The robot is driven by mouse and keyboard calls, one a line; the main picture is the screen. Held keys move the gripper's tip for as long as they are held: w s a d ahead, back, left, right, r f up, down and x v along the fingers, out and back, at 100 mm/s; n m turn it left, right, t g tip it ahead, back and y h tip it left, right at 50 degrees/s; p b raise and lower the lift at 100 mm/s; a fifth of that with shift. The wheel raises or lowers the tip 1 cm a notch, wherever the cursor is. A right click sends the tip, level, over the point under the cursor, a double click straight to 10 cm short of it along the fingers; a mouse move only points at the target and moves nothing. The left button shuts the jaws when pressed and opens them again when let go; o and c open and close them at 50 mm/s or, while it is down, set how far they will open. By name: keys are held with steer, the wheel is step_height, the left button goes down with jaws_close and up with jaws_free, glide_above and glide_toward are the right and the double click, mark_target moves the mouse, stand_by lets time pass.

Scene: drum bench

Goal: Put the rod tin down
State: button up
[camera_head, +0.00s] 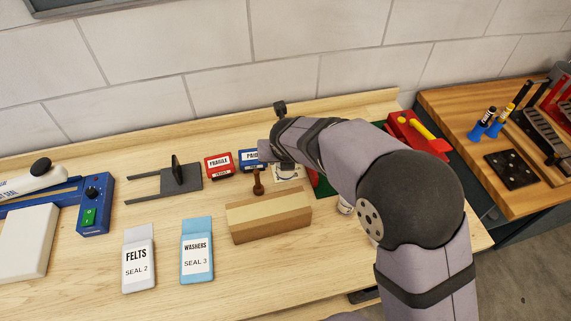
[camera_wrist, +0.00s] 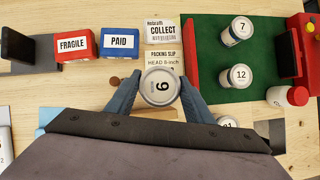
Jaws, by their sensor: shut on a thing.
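A round tin (camera_wrist: 160,86) with a pale lid and a single-digit label, a 6 or a 9, sits between the fingers of my gripper (camera_wrist: 158,80) in the wrist view. My gripper is shut on it. The tin is over or just in front of a packing slip (camera_wrist: 161,60); I cannot tell whether its base touches anything.
A green mat with a red edge (camera_wrist: 222,60) lies right, holding tins 7 (camera_wrist: 241,28) and 12 (camera_wrist: 240,75). A red-capped jar (camera_wrist: 288,96) stands beyond. FRAGILE (camera_head: 218,166) and PAID (camera_head: 249,160) boxes stand left.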

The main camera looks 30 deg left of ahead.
steer(key=w+d+m+h+b, duration=0.2)
steer(key=w+d+m+b, duration=0.25)
steer(key=w+d, duration=1.7)
steer(key=shift+t, duration=0.4)
steer(key=shift+w+a+f+p, duration=0.35)
steer(key=shift+f+p, duration=0.25)
steer(key=shift+f, duration=0.9)
steer(key=shift+w+a+f+p, duration=0.35)
steer(key=shift+f+p, duration=0.2)
steer(key=shift+f, duration=1)
steer(key=shift+w+a+f+p, duration=0.35)
steer(key=shift+f+p, duration=0.25)
steer(key=shift+f, duration=0.9)
steer(key=shift+f, duration=0.15)
steer(key=o, duration=1.2)
steer(key=shift+o, duration=0.4)
steer(key=shift+s, duration=0.1)
steer(key=b+v, duration=0.3)
steer(key=v, duration=0.9)
steer(key=shift+a, duration=0.15)
